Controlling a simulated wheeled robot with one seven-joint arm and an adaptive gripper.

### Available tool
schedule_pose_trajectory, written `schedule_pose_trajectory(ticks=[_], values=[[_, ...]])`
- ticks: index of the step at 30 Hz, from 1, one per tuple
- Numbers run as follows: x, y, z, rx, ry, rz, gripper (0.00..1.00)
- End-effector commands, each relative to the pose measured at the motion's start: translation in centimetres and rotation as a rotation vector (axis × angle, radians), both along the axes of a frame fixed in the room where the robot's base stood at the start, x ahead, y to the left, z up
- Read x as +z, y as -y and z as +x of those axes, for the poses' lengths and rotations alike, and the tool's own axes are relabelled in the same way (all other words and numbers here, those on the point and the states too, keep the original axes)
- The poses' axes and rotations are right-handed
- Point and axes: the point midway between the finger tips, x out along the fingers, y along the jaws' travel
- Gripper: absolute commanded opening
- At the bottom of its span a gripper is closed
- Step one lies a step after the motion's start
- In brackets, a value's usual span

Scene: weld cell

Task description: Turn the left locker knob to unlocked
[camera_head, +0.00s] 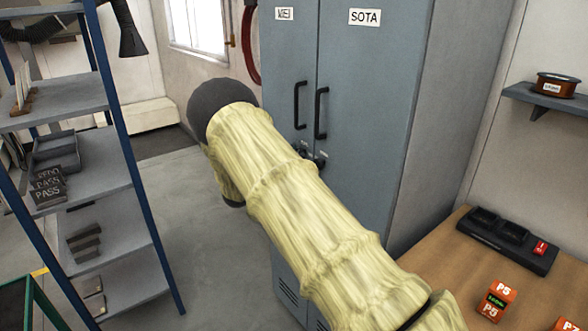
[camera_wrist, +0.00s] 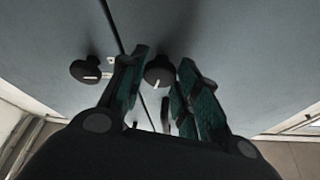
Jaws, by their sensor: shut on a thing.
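The grey locker (camera_head: 365,130) has two doors, with labels reading SOTA on the right and partly legible on the left. In the wrist view, which appears upside down, a dark round knob (camera_wrist: 158,71) sits between the fingers of my gripper (camera_wrist: 162,80). It appears to be the left locker knob, and my gripper is shut on it. Its white mark points down the picture, slightly tilted. The other knob (camera_wrist: 84,71) stands free across the door seam, its white mark nearly horizontal.
Two black door handles, left (camera_head: 300,105) and right (camera_head: 321,113), stand above the knobs. A blue-framed shelf (camera_head: 112,172) is at the left. A wooden bench (camera_head: 450,270) with a black charger (camera_head: 508,240) and an orange block (camera_head: 497,300) is at the right. Floor between shelf and locker is clear.

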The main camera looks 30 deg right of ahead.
Motion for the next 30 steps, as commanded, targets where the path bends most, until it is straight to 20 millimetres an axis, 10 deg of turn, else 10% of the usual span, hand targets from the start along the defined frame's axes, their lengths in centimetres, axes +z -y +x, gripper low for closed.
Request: schedule_pose_trajectory(ticks=[30], values=[[-0.39, 0.05, 0.4, -0.002, 0.694, 0.057, 0.08]])
